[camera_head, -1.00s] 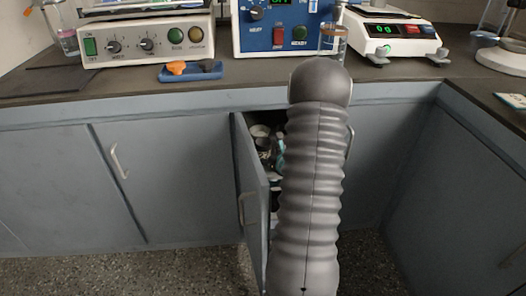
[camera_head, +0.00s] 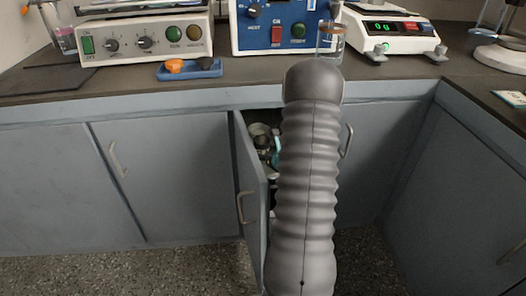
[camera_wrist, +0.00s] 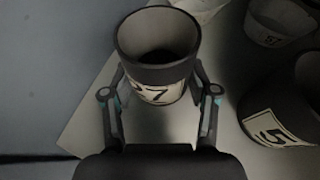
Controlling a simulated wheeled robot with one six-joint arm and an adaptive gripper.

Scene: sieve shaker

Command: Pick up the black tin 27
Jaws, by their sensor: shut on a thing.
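A black, open-topped round tin (camera_wrist: 160,48) with a white label stands upright in the wrist view. Its label ends in 7; the first digit is partly unclear. My gripper (camera_wrist: 160,82) is shut on this tin, with one finger on each side. A pale shelf surface shows below it. In the head view my gripper and this tin are hidden behind my arm, at the open cabinet.
Two other dark tins with labels, one at upper right (camera_wrist: 280,22) and one at right (camera_wrist: 285,105), stand close by in the wrist view. The open cabinet door (camera_head: 250,190) is left of my arm. Bench devices stand above.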

